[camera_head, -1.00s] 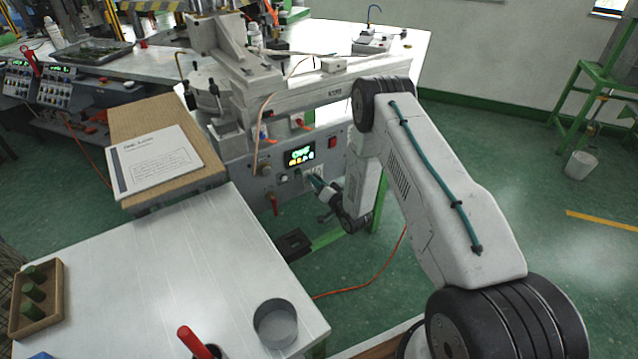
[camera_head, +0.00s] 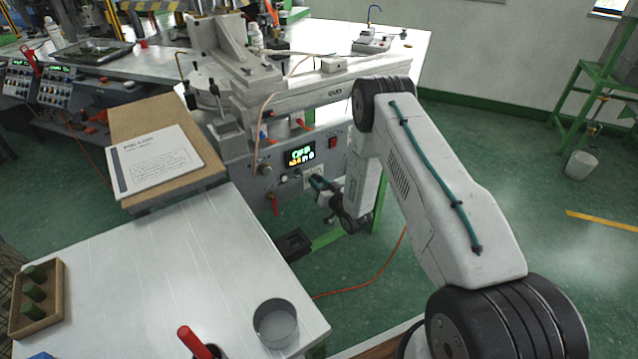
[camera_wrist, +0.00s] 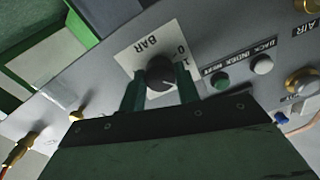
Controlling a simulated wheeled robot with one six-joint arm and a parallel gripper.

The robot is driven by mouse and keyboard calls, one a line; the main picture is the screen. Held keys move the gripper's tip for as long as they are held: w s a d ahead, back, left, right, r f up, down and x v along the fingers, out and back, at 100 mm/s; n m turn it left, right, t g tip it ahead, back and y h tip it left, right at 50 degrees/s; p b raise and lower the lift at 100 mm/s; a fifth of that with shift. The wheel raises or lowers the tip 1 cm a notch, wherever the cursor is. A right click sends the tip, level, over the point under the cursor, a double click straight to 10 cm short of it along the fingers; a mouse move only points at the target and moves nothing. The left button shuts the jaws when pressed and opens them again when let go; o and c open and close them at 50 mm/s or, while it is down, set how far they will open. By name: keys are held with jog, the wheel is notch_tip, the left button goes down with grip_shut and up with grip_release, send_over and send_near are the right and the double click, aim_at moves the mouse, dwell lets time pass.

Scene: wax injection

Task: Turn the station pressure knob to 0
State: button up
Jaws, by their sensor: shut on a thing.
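The black pressure knob (camera_wrist: 160,72) sits on a white plate (camera_wrist: 135,55) marked BAR, with 0 and 1 printed on it, in the wrist view. The picture of the plate is tilted there. My gripper (camera_wrist: 159,82) has one dark green finger on each side of the knob and is shut on it. A pale pointer mark shows on the knob's lower part; which number it points at I cannot tell. In the head view my gripper (camera_head: 316,183) is at the station's front panel, and it and my arm hide the knob.
A lit display (camera_head: 299,157) and a red switch (camera_head: 333,142) are on the panel. A green button (camera_wrist: 220,82), a white button (camera_wrist: 262,64) and brass fittings (camera_wrist: 303,82) are near the knob. A white table (camera_head: 190,265) stands in front.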

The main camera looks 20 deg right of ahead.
jog(key=n, duration=1.2)
jog(key=shift+n, duration=0.4)
dwell(0.3)
jog(key=o, duration=1)
jog(key=shift+s+d, duration=0.25)
jog(key=shift+s, duration=1.05)
jog(key=shift+s+d, duration=0.25)
jog(key=shift+s, duration=1)
jog(key=shift+s+d, duration=0.25)
jog(key=shift+s, duration=1.05)
